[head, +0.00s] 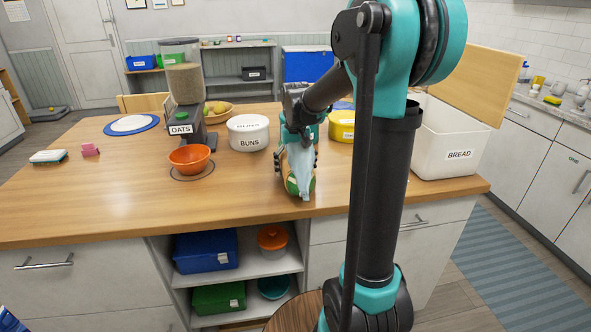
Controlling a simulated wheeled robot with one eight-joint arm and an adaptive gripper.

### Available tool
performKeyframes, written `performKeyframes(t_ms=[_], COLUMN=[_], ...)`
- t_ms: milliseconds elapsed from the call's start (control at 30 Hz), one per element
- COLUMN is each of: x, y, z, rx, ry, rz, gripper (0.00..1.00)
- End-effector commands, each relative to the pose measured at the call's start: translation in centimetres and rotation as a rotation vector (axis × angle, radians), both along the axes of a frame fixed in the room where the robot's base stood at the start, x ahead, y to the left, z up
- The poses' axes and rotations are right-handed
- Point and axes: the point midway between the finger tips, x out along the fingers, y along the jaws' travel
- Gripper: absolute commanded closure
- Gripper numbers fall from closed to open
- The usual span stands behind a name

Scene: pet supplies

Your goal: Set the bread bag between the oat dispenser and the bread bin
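The bread bag (300,172), clear bluish plastic with a brown loaf and green print, is in the middle of the counter, near its front edge. My gripper (297,156) comes from above, with a finger against each side of the bag; it looks shut on it. I cannot tell whether the bag's bottom touches the counter. The oat dispenser (184,85), labelled OATS, stands to the left, with an orange bowl (189,159) in front of it. The white bread bin (449,142), labelled BREAD, stands at the right end with its wooden lid (468,80) raised.
A white BUNS tin (248,133) stands behind and left of the bag. A yellow tin (341,126) stands behind and right, partly hidden by my arm. A fruit bowl (217,113) is farther back. The counter's front left is clear except for a sponge (48,156) and pink block (90,149).

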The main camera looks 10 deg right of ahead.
Motion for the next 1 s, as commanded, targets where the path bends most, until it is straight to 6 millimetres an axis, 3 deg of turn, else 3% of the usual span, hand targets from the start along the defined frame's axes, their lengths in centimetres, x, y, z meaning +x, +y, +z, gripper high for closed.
performKeyframes(t_ms=[533,1000], x=[-0.1,0.0], y=[0.0,0.0], z=[0.9,9.6], rx=[0.000,0.000], ry=[0.000,0.000], rz=[0.000,0.000], gripper=[0.01,0.01])
